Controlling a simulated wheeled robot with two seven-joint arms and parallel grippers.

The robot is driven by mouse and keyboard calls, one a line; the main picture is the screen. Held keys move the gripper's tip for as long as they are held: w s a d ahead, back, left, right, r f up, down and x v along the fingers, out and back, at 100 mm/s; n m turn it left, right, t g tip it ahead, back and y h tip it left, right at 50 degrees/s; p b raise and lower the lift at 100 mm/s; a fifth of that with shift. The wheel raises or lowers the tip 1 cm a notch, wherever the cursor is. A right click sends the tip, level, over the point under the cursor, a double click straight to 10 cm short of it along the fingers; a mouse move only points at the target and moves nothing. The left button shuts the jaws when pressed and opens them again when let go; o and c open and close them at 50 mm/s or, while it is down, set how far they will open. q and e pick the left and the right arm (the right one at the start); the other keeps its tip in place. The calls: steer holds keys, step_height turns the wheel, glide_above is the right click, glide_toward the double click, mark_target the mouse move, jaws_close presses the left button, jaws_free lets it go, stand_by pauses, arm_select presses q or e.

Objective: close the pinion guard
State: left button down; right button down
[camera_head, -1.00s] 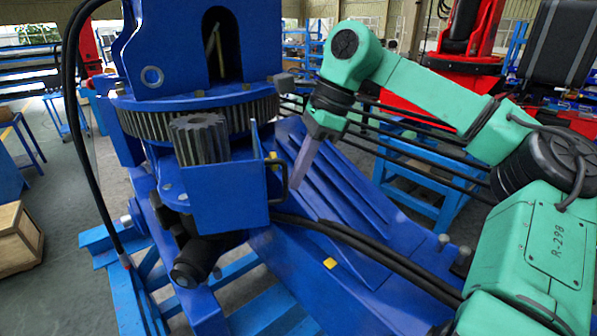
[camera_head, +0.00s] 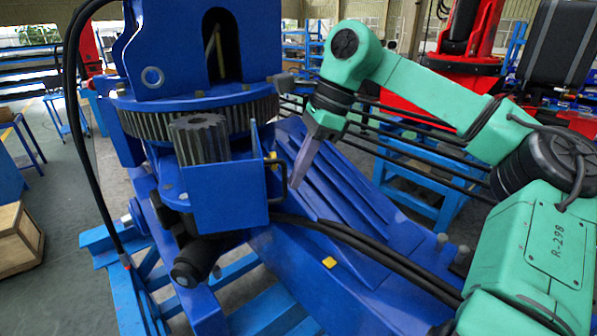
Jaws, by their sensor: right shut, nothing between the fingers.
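The blue pinion guard (camera_head: 225,204) is a bent panel in front of and below the grey pinion gear (camera_head: 200,138). Its right edge carries a dark bar handle (camera_head: 278,181). The pinion's teeth show above the guard, beside the large slewing ring gear (camera_head: 255,112). The guard stands open, with its side plate turned outward at the right. My right gripper (camera_head: 298,183) points down and left, shut and empty, close to the right of the handle. Whether its tip touches the handle I cannot tell. My left gripper is not in view.
Black hoses (camera_head: 345,236) run from under the guard to the lower right. A ribbed blue beam (camera_head: 340,200) lies below my right gripper. A wooden crate (camera_head: 18,240) stands on the floor at the left. Blue trestles and red crane parts are behind.

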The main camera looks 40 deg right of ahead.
steer(key=c, duration=0.9)
jaws_free()
steer(key=v, duration=1.4)
steer(key=shift+d+r, duration=0.1)
steer(key=shift+r, duration=0.15)
